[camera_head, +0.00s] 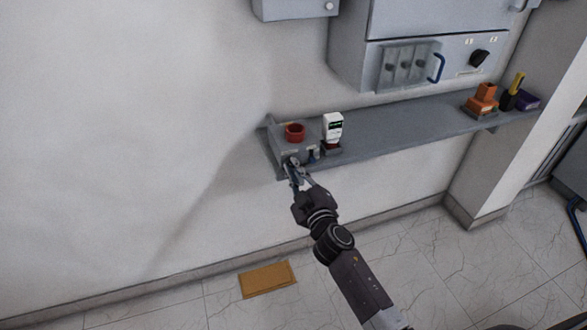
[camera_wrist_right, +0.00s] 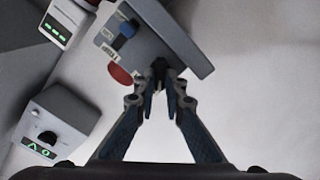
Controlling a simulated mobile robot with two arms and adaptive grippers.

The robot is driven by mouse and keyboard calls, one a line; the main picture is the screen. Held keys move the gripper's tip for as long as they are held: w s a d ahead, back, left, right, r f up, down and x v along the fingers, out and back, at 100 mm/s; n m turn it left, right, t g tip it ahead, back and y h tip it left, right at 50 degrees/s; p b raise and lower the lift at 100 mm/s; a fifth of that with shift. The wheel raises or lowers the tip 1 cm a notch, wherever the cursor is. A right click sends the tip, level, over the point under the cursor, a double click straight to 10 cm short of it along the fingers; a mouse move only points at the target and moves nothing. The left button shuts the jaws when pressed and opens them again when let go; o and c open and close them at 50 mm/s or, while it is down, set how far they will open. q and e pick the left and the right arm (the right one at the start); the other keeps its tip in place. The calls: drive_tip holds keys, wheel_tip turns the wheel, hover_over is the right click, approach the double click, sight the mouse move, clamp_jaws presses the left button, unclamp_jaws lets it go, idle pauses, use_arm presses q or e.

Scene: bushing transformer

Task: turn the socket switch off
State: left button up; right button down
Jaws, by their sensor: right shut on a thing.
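The socket unit is a grey box (camera_head: 283,152) with a red round socket (camera_head: 294,132) on top, at the left end of the wall shelf. My right gripper (camera_head: 293,164) is at the front of this box, its fingers close together. I cannot tell the switch's position. My left gripper is not in view.
A white meter (camera_head: 332,126) stands right of the socket box on the shelf (camera_head: 410,118). Orange parts (camera_head: 483,98) and a purple box (camera_head: 527,100) stand further right. A grey cabinet (camera_head: 350,60) hangs above. A tan mat (camera_head: 267,279) lies on the floor.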

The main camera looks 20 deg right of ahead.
drive_tip(key=shift+n, duration=0.3)
drive_tip(key=n, duration=0.4)
drive_tip(key=shift+f+n+b, duration=0.15)
drive_tip(key=shift+n+b, duration=0.15)
drive_tip(key=shift+b, duration=0.1)
drive_tip(key=n, duration=0.4)
drive_tip(key=shift+a+f, duration=0.1)
drive_tip(key=shift+n, duration=0.3)
drive_tip(key=c, duration=2)
unclamp_jaws()
drive_tip(key=shift+s, duration=0.1)
drive_tip(key=s, duration=1.2)
drive_tip(key=shift+d, duration=0.2)
drive_tip(key=shift+w, duration=0.1)
